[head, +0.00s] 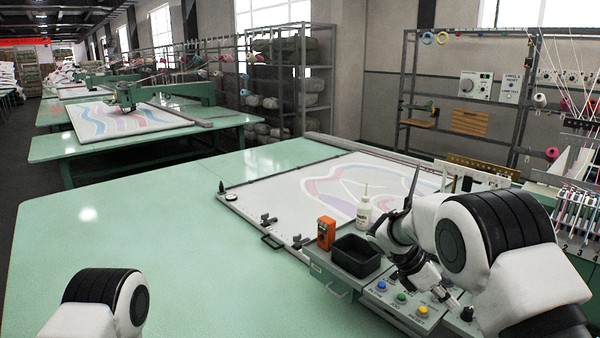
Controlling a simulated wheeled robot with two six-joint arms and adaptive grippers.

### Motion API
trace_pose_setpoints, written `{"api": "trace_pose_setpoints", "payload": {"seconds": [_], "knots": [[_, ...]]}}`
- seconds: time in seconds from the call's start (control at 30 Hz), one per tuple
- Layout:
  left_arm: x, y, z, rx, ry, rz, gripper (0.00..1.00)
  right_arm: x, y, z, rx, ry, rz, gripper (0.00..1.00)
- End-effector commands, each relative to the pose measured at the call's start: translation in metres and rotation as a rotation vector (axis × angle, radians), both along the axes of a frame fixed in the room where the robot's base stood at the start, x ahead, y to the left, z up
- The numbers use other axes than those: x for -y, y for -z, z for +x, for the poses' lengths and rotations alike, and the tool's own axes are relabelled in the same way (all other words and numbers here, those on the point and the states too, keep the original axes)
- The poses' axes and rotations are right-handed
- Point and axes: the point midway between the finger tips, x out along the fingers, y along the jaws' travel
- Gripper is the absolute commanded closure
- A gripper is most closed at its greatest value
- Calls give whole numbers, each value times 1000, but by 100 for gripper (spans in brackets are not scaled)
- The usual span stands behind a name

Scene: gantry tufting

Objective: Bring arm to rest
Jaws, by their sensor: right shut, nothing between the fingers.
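My right arm comes in from the right and bends down over the control panel (383,306) at the table's front right. My right gripper (450,301) is shut and empty, pointing down and to the right just above or beside the panel's right part; I cannot tell whether it touches. Of my left arm, only a white and black link shows at the bottom left; its gripper is out of view.
Near my right arm stand a black bin (356,258), an orange box (326,233) and a white bottle (364,212). Behind them lies a framed canvas (290,200) with a coloured pattern. Thread cones and needles stand at the right. The green table (130,225) is clear at left.

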Motion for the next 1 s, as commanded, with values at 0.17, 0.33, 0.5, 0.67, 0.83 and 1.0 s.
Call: {"api": "trace_pose_setpoints", "payload": {"seconds": [0.17, 0.33, 0.5, 0.67, 0.83, 1.0], "knots": [[0, 12, 0, -1, 0, 0, 39, 9, 62, -37, -130, 32, 22, 100], [0, 23, -1, -1, -1, 0, 39, 12, 140, -91, -248, 70, 96, 100], [0, 39, -1, -1, -1, 0, 39, 0, 248, -189, -313, 200, 243, 100], [0, 54, -1, -1, 0, 0, 39, -31, 329, -308, -245, 483, 376, 100], [0, 62, -1, -1, -1, 0, 39, -69, 358, -412, 69, 991, 403, 100], [0, 60, -1, -1, -1, 0, 39, -69, 348, -403, 515, 1342, 396, 100]]}}
